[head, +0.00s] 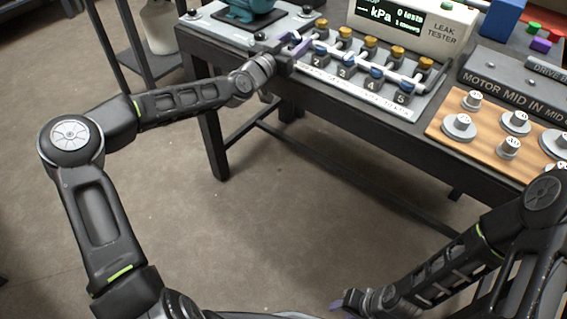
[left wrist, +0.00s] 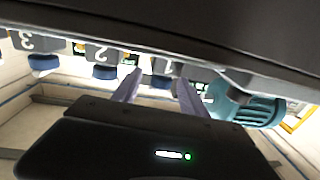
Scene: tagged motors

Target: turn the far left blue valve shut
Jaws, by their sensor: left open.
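A manifold (head: 410,112) carries a row of numbered blue valves, with yellow knobs behind them. The far left blue valve, by number 1, shows in the left wrist view (left wrist: 160,81). In the head view my gripper largely hides it. My left gripper (head: 296,46) is open at the left end of the row. In the left wrist view its two purple fingers (left wrist: 158,92) stand on either side of that valve; I cannot tell whether they touch it. My right gripper (head: 346,303) is low at the bottom, away from the bench, its jaws too small to judge.
Blue valves 2 (left wrist: 104,72) and 3 (left wrist: 43,62) sit close beside the left gripper. A teal motor (head: 247,10) stands behind it to the left. A leak tester (head: 415,25) is behind the manifold. A wooden board with several grey parts (head: 485,133) lies to the right.

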